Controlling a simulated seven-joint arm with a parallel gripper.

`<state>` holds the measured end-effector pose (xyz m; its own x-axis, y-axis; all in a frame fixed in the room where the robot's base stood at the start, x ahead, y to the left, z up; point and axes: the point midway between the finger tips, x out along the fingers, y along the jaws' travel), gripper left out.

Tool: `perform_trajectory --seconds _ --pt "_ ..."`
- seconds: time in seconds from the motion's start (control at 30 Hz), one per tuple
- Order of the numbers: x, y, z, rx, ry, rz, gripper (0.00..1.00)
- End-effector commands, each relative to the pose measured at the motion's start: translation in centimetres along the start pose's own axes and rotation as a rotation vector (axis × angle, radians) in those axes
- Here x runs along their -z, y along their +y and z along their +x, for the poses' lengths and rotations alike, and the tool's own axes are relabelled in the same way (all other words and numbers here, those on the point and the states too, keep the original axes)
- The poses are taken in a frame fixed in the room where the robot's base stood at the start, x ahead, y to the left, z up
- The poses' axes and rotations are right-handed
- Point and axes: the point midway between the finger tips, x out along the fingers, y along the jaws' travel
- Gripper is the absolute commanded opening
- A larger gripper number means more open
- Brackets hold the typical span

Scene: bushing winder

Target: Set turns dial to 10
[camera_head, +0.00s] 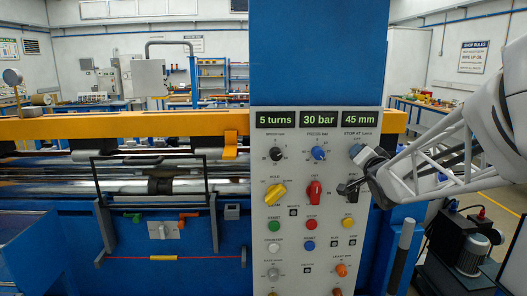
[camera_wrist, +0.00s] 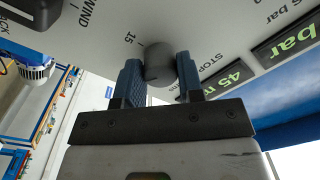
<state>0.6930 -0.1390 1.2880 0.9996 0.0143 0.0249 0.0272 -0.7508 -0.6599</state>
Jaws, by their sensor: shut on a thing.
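The turns dial is a dark grey round knob (camera_wrist: 158,58) on the grey control panel (camera_head: 262,215), at the label STOP AT turns. My gripper (camera_wrist: 160,74) is shut on this knob, with one blue finger on each side of it. In the head view my gripper (camera_head: 358,152) reaches in from the right and hides most of the knob. A printed 15 shows beside the knob in the wrist view; its pointer setting cannot be read.
Other displays read 30 bar (camera_head: 319,119) and 45 mm (camera_head: 361,119). Nearby are a blue knob (camera_head: 319,153), a red selector (camera_head: 314,190), a yellow selector (camera_head: 275,194) and a yellow button (camera_head: 348,223). A black lever (camera_head: 349,188) sits just below my gripper.

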Motion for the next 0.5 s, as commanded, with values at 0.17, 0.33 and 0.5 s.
perform_trajectory --seconds 0.17,0.33,0.5 --pt "0.04 -0.04 0.04 0.001 0.000 -0.001 0.56" --pt "0.03 -0.02 0.02 0.000 0.000 -0.001 0.60" --pt "0.02 -0.01 -0.03 0.000 0.000 -0.001 0.60"
